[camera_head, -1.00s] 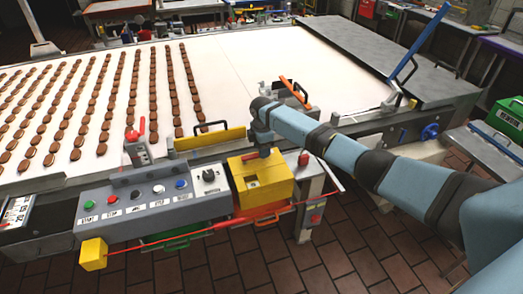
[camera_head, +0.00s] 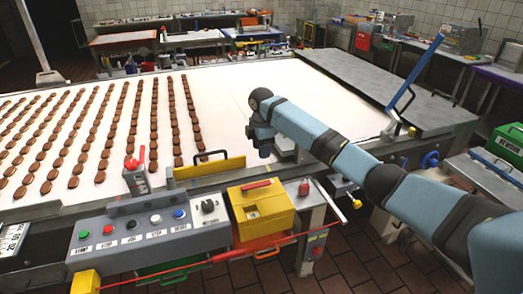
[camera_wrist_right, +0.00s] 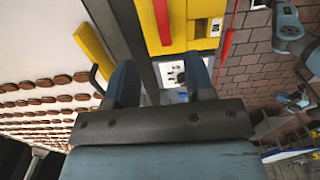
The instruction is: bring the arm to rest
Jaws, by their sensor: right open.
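My right arm comes in from the right in the head view. Its gripper (camera_head: 264,152) points down above the near edge of the conveyor, behind the yellow box (camera_head: 262,212). In the right wrist view, the two dark fingers (camera_wrist_right: 162,82) stand wide apart with nothing between them. The yellow box has a red handle (camera_head: 256,184) on top and hangs at the machine's front, apart from the gripper. The box also shows at the top of the wrist view (camera_wrist_right: 200,30). My left gripper is not in view.
The pale conveyor (camera_head: 290,85) carries several rows of brown sandwich cookies (camera_head: 155,125) on its left. A grey button panel (camera_head: 150,228) and a yellow guard (camera_head: 208,167) line the front edge. A blue lever (camera_head: 416,72) rises at right. A green case (camera_head: 508,142) stands farther right.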

